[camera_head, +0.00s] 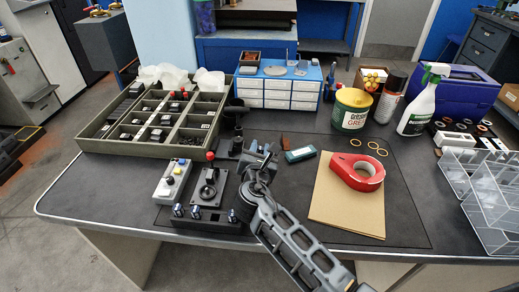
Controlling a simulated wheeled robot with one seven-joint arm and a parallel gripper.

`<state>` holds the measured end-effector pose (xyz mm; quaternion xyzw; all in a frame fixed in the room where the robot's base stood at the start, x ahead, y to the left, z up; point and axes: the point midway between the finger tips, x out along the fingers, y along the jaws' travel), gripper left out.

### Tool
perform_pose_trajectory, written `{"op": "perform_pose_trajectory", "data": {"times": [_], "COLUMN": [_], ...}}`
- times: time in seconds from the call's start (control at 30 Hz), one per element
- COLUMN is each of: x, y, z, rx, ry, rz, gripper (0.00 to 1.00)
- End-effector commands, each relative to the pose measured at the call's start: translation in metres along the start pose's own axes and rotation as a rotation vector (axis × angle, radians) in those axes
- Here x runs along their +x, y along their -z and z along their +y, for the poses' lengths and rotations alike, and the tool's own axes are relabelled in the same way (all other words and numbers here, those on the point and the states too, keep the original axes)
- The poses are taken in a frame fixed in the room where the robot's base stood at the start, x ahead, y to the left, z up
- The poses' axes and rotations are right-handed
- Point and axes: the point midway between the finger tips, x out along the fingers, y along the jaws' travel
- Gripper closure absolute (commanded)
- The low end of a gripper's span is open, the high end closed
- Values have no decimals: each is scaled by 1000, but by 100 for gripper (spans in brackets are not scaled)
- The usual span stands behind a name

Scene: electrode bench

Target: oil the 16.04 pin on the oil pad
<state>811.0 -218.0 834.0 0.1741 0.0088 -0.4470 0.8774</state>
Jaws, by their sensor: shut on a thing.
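I cannot surely pick out the oil pad. A small brown piece (287,141) and a dark green box with a pale label (299,155) lie just right of my gripper. A dark upright fixture (236,112) stands behind it.
A compartment tray (118,147) fills the left. White drawers (278,93), a grease tin (350,112), red tape (357,172) on cardboard (336,215) and clear bins (490,200) crowd the rest.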

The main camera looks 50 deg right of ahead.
Motion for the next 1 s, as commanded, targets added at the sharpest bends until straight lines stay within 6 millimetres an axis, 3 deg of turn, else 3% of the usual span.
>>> {"op": "perform_pose_trajectory", "data": {"times": [1.0], "x": [1], "y": [8], "z": [-2], "rx": [0], "ry": [0], "rz": [0], "gripper": [100]}}
